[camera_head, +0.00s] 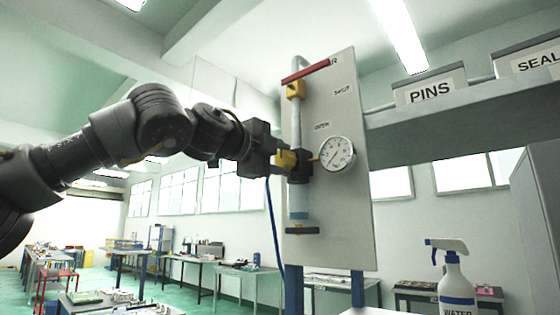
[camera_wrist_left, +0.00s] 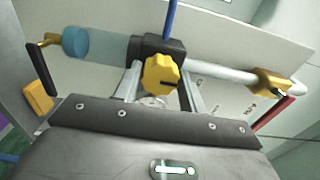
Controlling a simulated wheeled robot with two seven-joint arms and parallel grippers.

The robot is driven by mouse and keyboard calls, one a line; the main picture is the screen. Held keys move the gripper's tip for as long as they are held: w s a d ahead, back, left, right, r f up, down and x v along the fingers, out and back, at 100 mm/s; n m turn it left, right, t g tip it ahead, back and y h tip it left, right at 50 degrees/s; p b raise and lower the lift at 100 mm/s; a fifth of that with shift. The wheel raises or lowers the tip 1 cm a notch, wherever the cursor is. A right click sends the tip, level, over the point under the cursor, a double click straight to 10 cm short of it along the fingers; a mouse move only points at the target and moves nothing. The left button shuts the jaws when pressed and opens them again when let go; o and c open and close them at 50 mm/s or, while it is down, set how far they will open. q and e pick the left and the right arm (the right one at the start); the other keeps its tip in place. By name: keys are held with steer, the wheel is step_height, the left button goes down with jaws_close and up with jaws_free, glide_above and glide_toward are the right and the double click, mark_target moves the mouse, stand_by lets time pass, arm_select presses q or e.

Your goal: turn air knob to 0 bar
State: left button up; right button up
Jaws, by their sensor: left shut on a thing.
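The yellow air knob (camera_head: 287,158) sits on the dark regulator body (camera_head: 299,166) on the grey upright panel (camera_head: 345,210). My left gripper (camera_head: 277,157) reaches it from the left and is shut on it. In the left wrist view the lobed knob (camera_wrist_left: 161,74) lies between the two fingers of the left gripper (camera_wrist_left: 160,82). A round white pressure gauge (camera_head: 337,153) with a red needle is right of the knob. The needle appears to point to the lower left; the scale is too small to read. My right gripper is not in view.
A red lever handle (camera_head: 305,71) and yellow valve (camera_head: 296,90) are above the regulator. A clear bowl (camera_head: 298,202) hangs below it, and a blue hose (camera_head: 274,225) runs down beside it. A shelf (camera_head: 460,110) and spray bottle (camera_head: 456,285) are to the right.

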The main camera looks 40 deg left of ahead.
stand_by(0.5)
arm_select(q)
steer(key=o, duration=1)
steer(key=shift+c, duration=0.2)
steer(key=shift+s, duration=0.3)
steer(key=s+b, duration=0.3)
steer(key=s, duration=0.7)
